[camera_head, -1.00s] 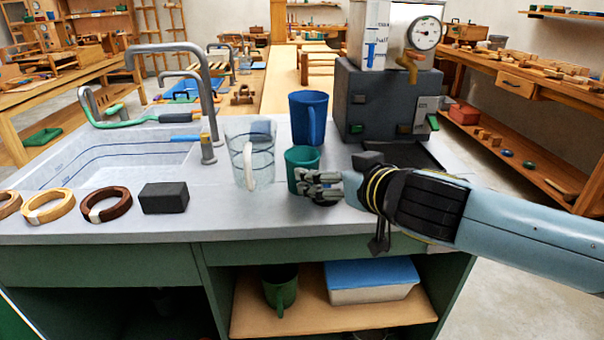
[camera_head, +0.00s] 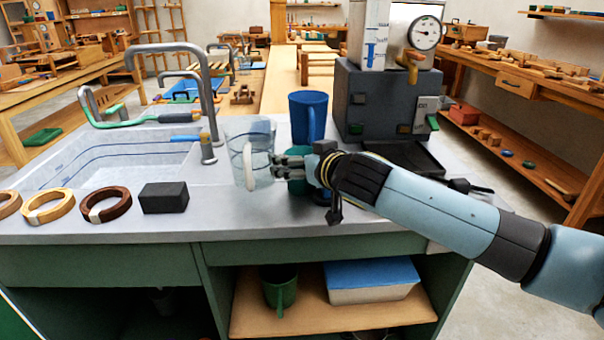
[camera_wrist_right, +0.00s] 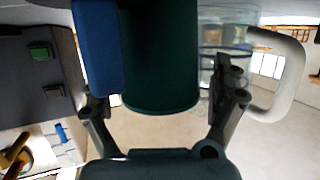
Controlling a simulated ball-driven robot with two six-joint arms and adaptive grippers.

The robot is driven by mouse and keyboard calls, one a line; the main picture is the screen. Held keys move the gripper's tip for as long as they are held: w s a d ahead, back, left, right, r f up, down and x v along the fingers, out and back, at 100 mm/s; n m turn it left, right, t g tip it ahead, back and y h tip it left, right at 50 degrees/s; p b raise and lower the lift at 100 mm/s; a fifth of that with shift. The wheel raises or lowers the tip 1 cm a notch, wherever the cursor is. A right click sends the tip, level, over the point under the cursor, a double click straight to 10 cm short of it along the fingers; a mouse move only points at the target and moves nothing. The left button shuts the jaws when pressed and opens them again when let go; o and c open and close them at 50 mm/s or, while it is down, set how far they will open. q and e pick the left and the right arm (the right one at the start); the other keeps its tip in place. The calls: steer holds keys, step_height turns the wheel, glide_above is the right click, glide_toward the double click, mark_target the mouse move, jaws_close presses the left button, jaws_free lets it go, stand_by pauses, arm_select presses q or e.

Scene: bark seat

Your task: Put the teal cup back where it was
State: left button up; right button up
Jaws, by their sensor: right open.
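The teal cup (camera_head: 299,187) stands on the grey counter between the clear jug and the blue jug. My right gripper (camera_head: 278,168) is in front of it and hides most of its side. In the right wrist view the teal cup (camera_wrist_right: 160,60) is between the two spread fingers of my right gripper (camera_wrist_right: 160,95). The fingers are open; whether either touches the cup cannot be told. My left gripper is not in view.
A clear jug (camera_head: 262,175) with a white handle stands close left of the cup. A blue jug (camera_head: 308,110) stands just behind. A dark grey machine (camera_head: 372,100) is at the back right. A black block (camera_head: 164,198) lies left. A green mug (camera_head: 279,290) is on the shelf below.

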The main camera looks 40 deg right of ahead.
steer(key=c, duration=1.4)
steer(key=shift+o, duration=0.2)
steer(key=shift+r, duration=0.5)
steer(key=s+d+r+p, duration=0.1)
steer(key=d+r+p, duration=0.1)
steer(key=d+r, duration=0.8)
steer(key=shift+d+p, duration=0.4)
steer(key=shift+d, duration=0.4)
